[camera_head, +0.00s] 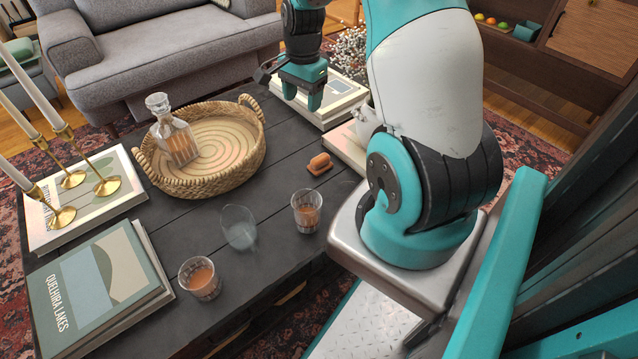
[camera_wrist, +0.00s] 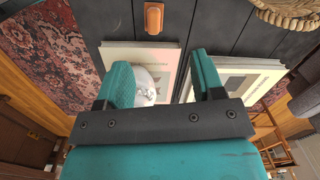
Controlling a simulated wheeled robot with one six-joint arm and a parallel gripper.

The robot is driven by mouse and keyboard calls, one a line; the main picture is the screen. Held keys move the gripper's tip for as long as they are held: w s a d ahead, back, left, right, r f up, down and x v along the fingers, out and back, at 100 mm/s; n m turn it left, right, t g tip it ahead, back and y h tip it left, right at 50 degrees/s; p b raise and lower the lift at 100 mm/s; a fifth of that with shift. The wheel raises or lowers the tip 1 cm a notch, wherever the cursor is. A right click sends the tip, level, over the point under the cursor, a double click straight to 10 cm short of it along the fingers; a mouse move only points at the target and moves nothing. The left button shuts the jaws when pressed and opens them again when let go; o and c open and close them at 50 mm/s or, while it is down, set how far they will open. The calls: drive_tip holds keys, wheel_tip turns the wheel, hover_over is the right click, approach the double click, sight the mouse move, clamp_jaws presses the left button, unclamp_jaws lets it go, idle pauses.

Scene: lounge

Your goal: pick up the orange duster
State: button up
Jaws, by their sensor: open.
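The orange duster (camera_head: 320,164) is a small block lying on the dark wooden coffee table (camera_head: 275,220), right of the wicker tray and close to a book's edge. In the wrist view the duster (camera_wrist: 153,17) shows at the top, beyond the fingertips. My gripper (camera_head: 302,101) is open and empty, above the books behind the duster. Its two teal fingers also show apart in the wrist view (camera_wrist: 160,72).
A wicker tray (camera_head: 258,150) holds a glass decanter (camera_head: 174,135). Several glasses, two with orange drink (camera_head: 306,211), stand at the front. A round white vase (camera_wrist: 144,88) is near the fingers.

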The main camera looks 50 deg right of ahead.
drive_tip(key=s+d+f+m+b, duration=0.1)
drive_tip(key=s+d+f+m, duration=0.15)
drive_tip(key=d+f, duration=0.35)
drive_tip(key=b, duration=0.3)
hover_over(320, 157)
wheel_tip(320, 157, down, 10)
drive_tip(key=shift+s+f, duration=0.15)
drive_tip(key=shift+f, duration=0.1)
drive_tip(key=shift+f+b, duration=0.95)
drive_tip(key=shift+f, duration=2)
drive_tip(key=c, duration=1.1)
drive_tip(key=shift+r, duration=0.1)
wheel_tip(320, 157, up, 20)
drive_tip(key=p, duration=0.5)
